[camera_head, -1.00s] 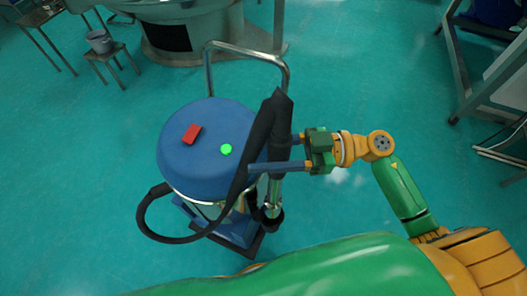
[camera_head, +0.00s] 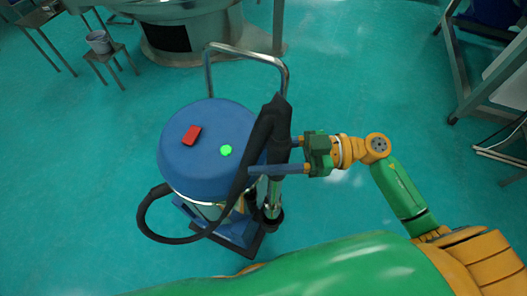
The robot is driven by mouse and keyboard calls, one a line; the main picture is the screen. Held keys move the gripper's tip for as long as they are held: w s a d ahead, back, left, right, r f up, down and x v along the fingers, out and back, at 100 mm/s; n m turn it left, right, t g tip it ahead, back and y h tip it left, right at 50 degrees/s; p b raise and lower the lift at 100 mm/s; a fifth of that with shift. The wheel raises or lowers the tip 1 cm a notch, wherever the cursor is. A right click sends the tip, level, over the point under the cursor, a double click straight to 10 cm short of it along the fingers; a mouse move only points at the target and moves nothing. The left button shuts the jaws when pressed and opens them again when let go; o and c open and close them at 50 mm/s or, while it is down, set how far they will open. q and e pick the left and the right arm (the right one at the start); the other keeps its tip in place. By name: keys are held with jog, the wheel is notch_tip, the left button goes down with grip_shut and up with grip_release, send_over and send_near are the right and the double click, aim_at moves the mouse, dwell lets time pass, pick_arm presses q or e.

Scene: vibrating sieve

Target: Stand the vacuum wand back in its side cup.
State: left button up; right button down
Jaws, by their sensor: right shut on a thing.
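The vacuum (camera_head: 207,150) has a blue round lid and stands on the floor in the middle of the head view. Its wand (camera_head: 271,125) has a thick black upper part and a chrome tube running down the vacuum's right side. My right gripper (camera_head: 274,155) reaches in from the right and is shut on the wand, its two blue fingers on either side. The wand looks nearly upright. Its lower end is at the dark side cup (camera_head: 269,219) low on the vacuum's right; I cannot tell how deep it sits. My left gripper is not in view.
The black hose (camera_head: 150,228) loops out left of the vacuum. A chrome push handle (camera_head: 247,54) rises behind the lid. A red switch (camera_head: 191,135) and a green button (camera_head: 226,150) are on top. Open teal floor surrounds the vacuum; a metal frame (camera_head: 480,95) stands right.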

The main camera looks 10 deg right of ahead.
jog(key=shift+f, duration=0.1)
jog(key=shift+f, duration=0.1)
jog(key=shift+f+b, duration=0.8)
jog(key=shift+f, duration=0.45)
jog(key=shift+f+b, duration=1.2)
jog(key=shift+f, duration=0.7)
jog(key=shift+f+b, duration=1.5)
jog(key=shift+f, duration=0.85)
